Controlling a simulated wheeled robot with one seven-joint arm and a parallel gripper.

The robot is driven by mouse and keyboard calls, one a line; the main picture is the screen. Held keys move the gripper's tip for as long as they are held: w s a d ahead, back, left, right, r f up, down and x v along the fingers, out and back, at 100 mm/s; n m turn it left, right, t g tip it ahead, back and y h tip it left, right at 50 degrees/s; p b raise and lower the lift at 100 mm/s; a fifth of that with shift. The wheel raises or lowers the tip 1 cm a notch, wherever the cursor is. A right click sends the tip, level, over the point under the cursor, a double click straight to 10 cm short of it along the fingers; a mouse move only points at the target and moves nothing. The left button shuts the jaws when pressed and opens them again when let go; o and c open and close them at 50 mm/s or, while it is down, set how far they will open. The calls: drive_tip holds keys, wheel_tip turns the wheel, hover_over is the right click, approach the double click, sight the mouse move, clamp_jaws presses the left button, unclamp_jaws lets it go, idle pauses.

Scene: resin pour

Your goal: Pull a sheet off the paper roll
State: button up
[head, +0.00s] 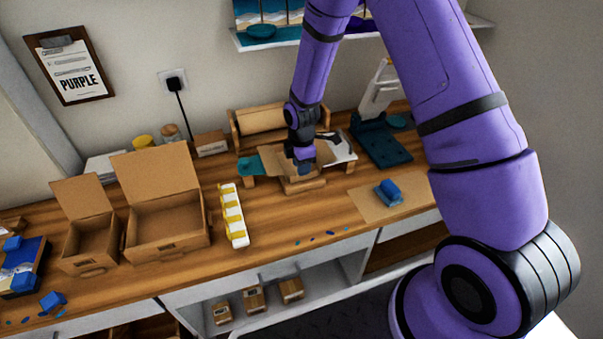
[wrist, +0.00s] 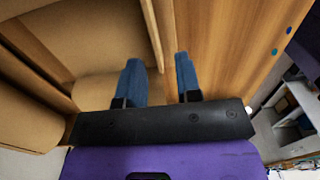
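The brown paper roll (head: 260,119) sits in a wooden holder (head: 235,137) at the back of the workbench, partly hidden by my arm. Brown paper (head: 270,160) lies in front of it, reaching toward a wooden bar (head: 304,187) at the front. My gripper (head: 304,168) is low over the front of this paper. In the wrist view my two blue fingers (wrist: 158,60) are apart with a clear gap. A brown paper surface (wrist: 95,25) shows beyond and left of them, with a wooden strip (wrist: 153,30) at its edge. Whether the fingers touch the paper is unclear.
Open cardboard boxes (head: 166,243) and a white strip with yellow pieces (head: 239,239) stand left. A dark teal stand (head: 385,147) is right of the holder. A blue block (head: 388,192) lies on a brown sheet (head: 356,201). Small coloured bits lie near the front edge.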

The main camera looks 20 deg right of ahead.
wheel_tip(320, 180, up, 6)
drive_tip(key=shift+r, duration=0.2)
idle(0.4)
drive_tip(key=s+d+r+m+t, duration=0.15)
drive_tip(key=s+r+m, duration=0.3)
drive_tip(key=r, duration=0.75)
drive_tip(key=s+d+r+m+t, duration=0.1)
drive_tip(key=s+d+r+m, duration=0.4)
drive_tip(key=r, duration=0.7)
drive_tip(key=s+r+m+t, duration=0.1)
drive_tip(key=s+r+m, duration=0.1)
drive_tip(key=s, duration=0.5)
drive_tip(key=s+r+m, duration=0.3)
drive_tip(key=s+r, duration=0.2)
drive_tip(key=s, duration=0.2)
drive_tip(key=s+d+r+m+t, duration=0.1)
drive_tip(key=s+r+m, duration=0.2)
drive_tip(key=s, duration=0.4)
drive_tip(key=shift+s+r+t, duration=0.35)
drive_tip(key=shift+r, duration=0.2)
drive_tip(key=shift+d+m, duration=0.2)
drive_tip(key=shift+m, duration=0.05)
